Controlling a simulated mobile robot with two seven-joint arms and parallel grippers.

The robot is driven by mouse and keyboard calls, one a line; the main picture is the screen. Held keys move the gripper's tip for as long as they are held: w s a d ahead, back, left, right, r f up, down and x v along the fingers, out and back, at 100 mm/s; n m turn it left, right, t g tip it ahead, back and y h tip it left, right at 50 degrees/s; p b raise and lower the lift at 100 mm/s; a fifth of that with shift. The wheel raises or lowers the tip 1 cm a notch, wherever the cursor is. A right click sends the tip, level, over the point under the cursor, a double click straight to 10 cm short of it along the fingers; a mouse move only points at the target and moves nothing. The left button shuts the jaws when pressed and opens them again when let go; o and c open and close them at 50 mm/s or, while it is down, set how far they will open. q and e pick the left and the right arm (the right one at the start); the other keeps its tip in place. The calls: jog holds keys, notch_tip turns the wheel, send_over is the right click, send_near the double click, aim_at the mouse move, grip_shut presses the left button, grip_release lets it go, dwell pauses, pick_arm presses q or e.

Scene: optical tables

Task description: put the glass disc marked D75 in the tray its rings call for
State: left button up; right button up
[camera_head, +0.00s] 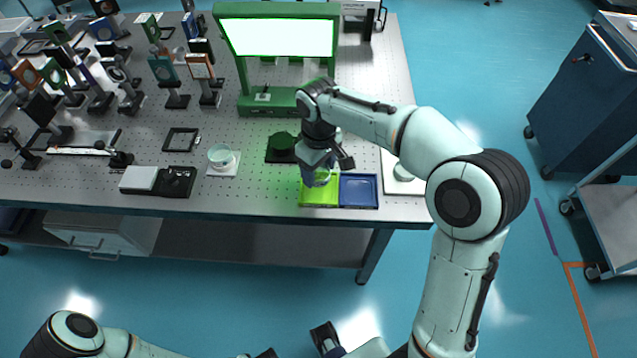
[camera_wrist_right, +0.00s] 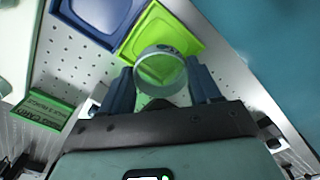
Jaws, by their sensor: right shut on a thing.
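My right gripper (camera_head: 320,180) is shut on a clear glass disc (camera_wrist_right: 160,72) and holds it over the green tray (camera_head: 319,198). In the right wrist view the disc is between the two blue fingers, with the green tray (camera_wrist_right: 187,38) behind it. Small dark marks show near its upper rim, too small to read. The blue tray (camera_head: 359,191) is beside the green one and also shows in the right wrist view (camera_wrist_right: 100,14). Both trays look empty where visible. My left arm shows at the bottom of the head view; its gripper cannot be made out clearly.
A round glass piece (camera_head: 221,156) sits on a white pad to the left. A dark green round piece (camera_head: 282,141) and a green-framed light panel (camera_head: 277,38) stand behind. Another round piece (camera_head: 403,173) lies right. A green printed sign (camera_wrist_right: 45,118) stands near the trays.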

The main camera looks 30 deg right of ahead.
aim_at(319, 190)
jog(key=shift+f+b, duration=0.3)
jog(key=shift+f, duration=2.5)
jog(key=shift+f, duration=0.1)
jog(key=o, duration=1)
jog(key=shift+f, duration=0.1)
notch_tip(319, 190, up, 12)
jog(key=shift+r+p, duration=0.25)
jog(key=shift+p, duration=0.7)
